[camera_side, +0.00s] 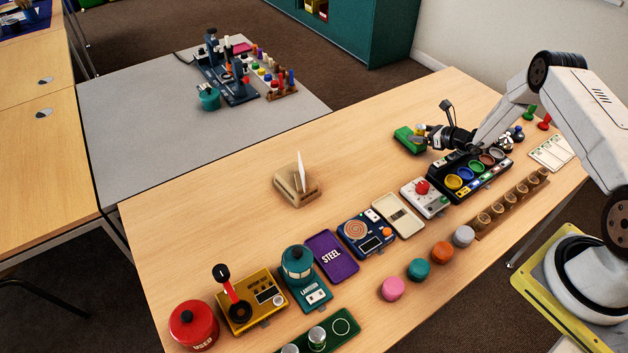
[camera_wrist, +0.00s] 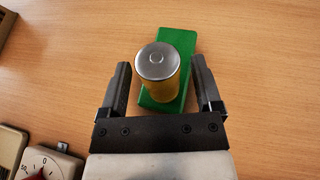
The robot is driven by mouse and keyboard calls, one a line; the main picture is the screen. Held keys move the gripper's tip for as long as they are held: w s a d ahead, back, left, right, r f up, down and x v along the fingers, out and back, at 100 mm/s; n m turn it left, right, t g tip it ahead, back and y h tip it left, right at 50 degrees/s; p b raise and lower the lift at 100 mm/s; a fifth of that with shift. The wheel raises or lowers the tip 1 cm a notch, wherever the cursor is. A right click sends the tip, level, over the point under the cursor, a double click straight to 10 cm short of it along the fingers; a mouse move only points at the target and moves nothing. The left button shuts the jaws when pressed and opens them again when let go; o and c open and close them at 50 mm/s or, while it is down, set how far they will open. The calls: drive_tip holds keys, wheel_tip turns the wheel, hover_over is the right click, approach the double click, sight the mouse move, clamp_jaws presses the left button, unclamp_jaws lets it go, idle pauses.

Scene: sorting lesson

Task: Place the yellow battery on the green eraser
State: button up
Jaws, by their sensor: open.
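The yellow battery (camera_wrist: 159,85) appears in the wrist view with its silver end toward the camera. It overlaps the green eraser (camera_wrist: 182,40) and appears to stand on it, though its bottom contact is hidden. My gripper (camera_wrist: 164,82) is open, with one dark finger on each side of the battery and visible gaps at both sides. In the side view, the green eraser (camera_side: 408,139) lies on the table just left of my gripper (camera_side: 422,138). The battery is hard to make out there among the dark fingers.
A black tray of coloured cups (camera_side: 447,191) stands close to my gripper's near side. A wooden block holding a white card (camera_side: 297,187) stands farther left. The table between that block and the eraser is clear.

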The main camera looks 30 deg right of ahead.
drive_tip(key=v, duration=1.1)
drive_tip(key=shift+s+d+r, duration=0.1)
drive_tip(key=shift+s+d, duration=0.05)
drive_tip(key=shift+s, duration=0.25)
drive_tip(key=s+a+r+n+g+y, duration=0.1)
drive_tip(key=a+r+n+g+y, duration=0.1)
drive_tip(key=a+r+n+g, duration=0.5)
drive_tip(key=s+a+r+n+g+y, duration=0.1)
drive_tip(key=a+n+y, duration=0.1)
drive_tip(key=a+n, duration=0.65)
drive_tip(key=s+a+r+n+g+h, duration=0.2)
drive_tip(key=s+a+r+n+h, duration=0.5)
drive_tip(key=n, duration=1.1)
drive_tip(key=shift+s+a+r, duration=2.1)
drive_tip(key=shift+s+a, duration=0.7)
drive_tip(key=shift+a, duration=0.25)
